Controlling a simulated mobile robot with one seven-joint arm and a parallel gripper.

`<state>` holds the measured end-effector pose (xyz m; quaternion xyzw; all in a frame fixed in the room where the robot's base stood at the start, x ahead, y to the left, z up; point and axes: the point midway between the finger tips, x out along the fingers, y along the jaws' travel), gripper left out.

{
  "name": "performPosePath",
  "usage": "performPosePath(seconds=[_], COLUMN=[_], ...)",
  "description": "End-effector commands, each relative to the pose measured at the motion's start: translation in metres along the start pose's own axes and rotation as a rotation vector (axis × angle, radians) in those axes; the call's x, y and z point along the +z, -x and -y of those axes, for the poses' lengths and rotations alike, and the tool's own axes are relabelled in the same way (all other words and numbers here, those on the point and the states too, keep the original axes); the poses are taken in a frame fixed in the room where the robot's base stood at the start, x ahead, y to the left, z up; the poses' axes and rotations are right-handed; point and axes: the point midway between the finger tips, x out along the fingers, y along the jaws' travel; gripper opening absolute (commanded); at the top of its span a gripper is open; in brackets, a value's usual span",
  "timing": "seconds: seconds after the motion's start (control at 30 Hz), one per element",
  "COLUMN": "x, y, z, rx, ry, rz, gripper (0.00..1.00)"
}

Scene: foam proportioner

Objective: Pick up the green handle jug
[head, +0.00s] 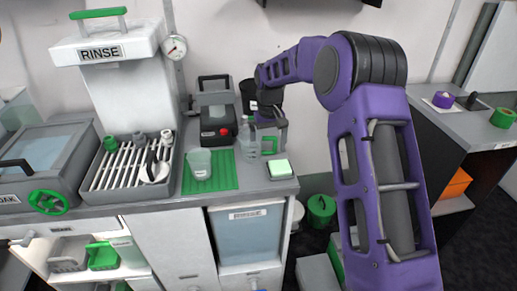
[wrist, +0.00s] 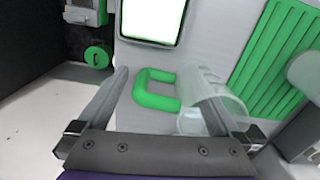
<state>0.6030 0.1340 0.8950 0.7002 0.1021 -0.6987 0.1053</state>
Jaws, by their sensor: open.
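The green handle jug shows in the wrist view as a clear body (wrist: 212,103) with a green loop handle (wrist: 155,90). In the head view its clear body (head: 243,137) stands at the back of the counter, just right of the green mat, partly hidden by my gripper. My gripper (head: 267,143) is open above and beside it. In the wrist view the green handle lies between the two open fingers (wrist: 160,78), and the clear body overlaps the right finger. I cannot tell whether a finger touches the jug.
A ribbed green mat (head: 226,182) holds a translucent cup (head: 200,163). A dark machine with a red knob (head: 215,112) stands behind the mat. A rack (head: 125,180) with small parts is to the left.

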Motion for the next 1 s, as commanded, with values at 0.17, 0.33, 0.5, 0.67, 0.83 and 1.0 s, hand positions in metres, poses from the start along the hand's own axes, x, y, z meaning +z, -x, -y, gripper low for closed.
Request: performPosePath(seconds=[0.17, 0.33, 0.5, 0.67, 0.83, 1.0], x=[0.0, 0.0, 0.0001, 0.0002, 0.0003, 0.0004], y=[0.0003, 0.0004, 0.0004, 0.0002, 0.0002, 0.001], z=[0.0001, 0.0001, 0.0001, 0.0002, 0.0002, 0.0002], rx=[0.0, 0.0, 0.0, 0.0, 0.0, 0.0], ry=[0.0, 0.0, 0.0, 0.0, 0.0, 0.0], rz=[0.0, 0.0, 0.001, 0.001, 0.001, 0.002], gripper=[0.87, 0.57, 0.26, 0.0, 0.0, 0.0])
